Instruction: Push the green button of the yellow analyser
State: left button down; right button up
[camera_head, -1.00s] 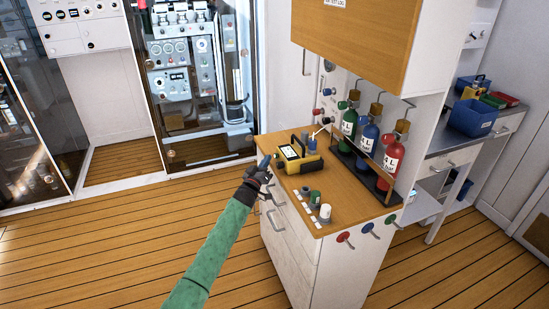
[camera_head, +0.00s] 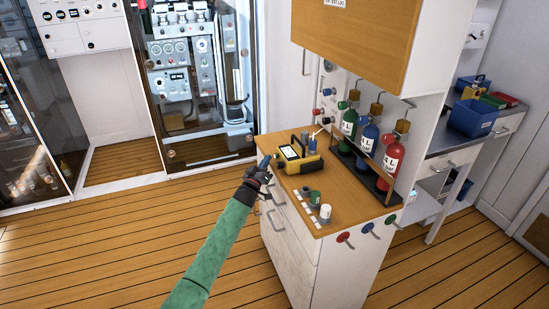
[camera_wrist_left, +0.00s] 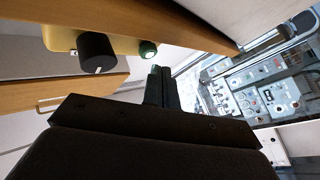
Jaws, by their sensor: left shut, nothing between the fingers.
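The yellow analyser (camera_head: 298,157) sits on the wooden top of the white cabinet, near its left edge. In the left wrist view part of its yellow body (camera_wrist_left: 118,44) shows, with a black knob (camera_wrist_left: 97,52) and the round green button (camera_wrist_left: 147,49) to the knob's right. My left gripper (camera_head: 265,163) is shut and empty, beside the analyser's left end. In the left wrist view its fingertips (camera_wrist_left: 161,72) appear just below and right of the green button; I cannot tell whether they touch it. The button cannot be made out in the head view. My right gripper is not in view.
Small capped containers (camera_head: 315,198) stand at the front of the cabinet top (camera_head: 338,212). Green, blue and red bottles (camera_head: 390,158) stand in a rack behind. An overhead wooden cabinet (camera_head: 365,38) hangs above. The floor to the left is clear.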

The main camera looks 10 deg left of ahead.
pick_arm(q)
jog(key=shift+d, duration=0.1)
dwell(0.6)
jog(key=shift+w+d, duration=0.25)
jog(key=shift+d, duration=0.05)
jog(key=shift+w+d, duration=0.2)
jog(key=shift+d, duration=0.1)
dwell(0.8)
jog(key=shift+s+a, duration=0.5)
jog(key=shift+a, duration=0.15)
jog(key=s+a, duration=0.1)
jog(key=s+a+p, duration=0.1)
jog(key=a, duration=0.1)
jog(key=s+a+p, duration=0.1)
jog(key=a, duration=0.1)
jog(key=shift+s, duration=0.15)
dwell(0.6)
